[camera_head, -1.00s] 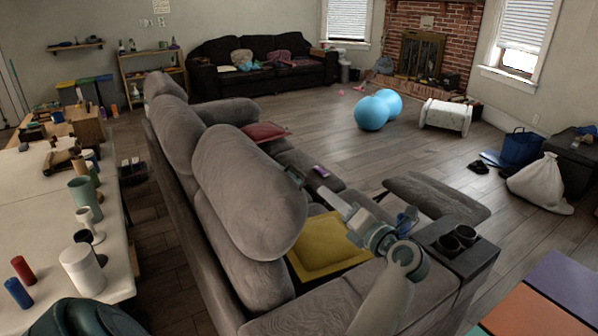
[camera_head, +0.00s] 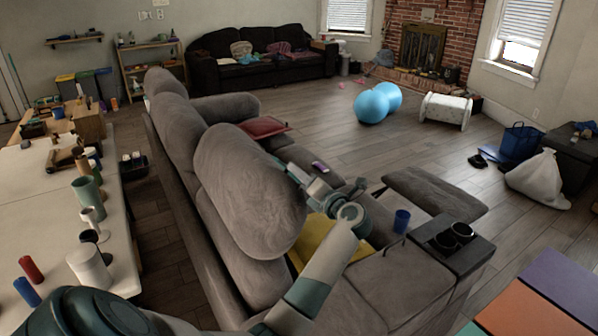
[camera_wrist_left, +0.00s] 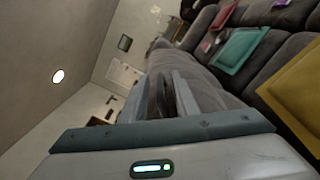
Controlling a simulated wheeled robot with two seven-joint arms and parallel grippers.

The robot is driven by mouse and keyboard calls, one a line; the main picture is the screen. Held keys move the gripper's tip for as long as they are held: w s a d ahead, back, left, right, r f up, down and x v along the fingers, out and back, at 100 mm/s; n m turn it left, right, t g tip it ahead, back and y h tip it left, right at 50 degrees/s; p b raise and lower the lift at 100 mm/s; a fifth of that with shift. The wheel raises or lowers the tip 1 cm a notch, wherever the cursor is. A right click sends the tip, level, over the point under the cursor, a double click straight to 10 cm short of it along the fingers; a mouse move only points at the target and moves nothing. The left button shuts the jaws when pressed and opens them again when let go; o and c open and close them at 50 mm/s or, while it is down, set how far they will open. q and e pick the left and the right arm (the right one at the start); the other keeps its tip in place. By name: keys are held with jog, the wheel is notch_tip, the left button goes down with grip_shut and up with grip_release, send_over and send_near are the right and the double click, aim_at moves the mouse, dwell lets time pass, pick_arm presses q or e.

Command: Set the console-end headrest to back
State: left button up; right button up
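The console-end headrest (camera_head: 240,190) is the big grey padded piece atop the nearest sofa back, beside the seat closest to the cup-holder console (camera_head: 450,240). It leans over the seat side. My left gripper (camera_head: 289,168) is at the headrest's front, seat-side face, near its upper right edge; I cannot tell whether it touches. In the left wrist view the two fingers (camera_wrist_left: 165,98) point along grey upholstery (camera_wrist_left: 200,78). A dark strip shows between them, and whether they are apart is unclear. My right gripper is not in view.
A yellow cushion (camera_head: 312,240) lies on the near seat under my arm. A raised footrest (camera_head: 435,192) extends forward. A long table (camera_head: 35,205) with cups runs behind the sofa. Open floor (camera_head: 330,130) lies ahead.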

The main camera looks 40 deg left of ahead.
pick_arm(q)
jog(key=shift+a, duration=0.2)
grip_shut()
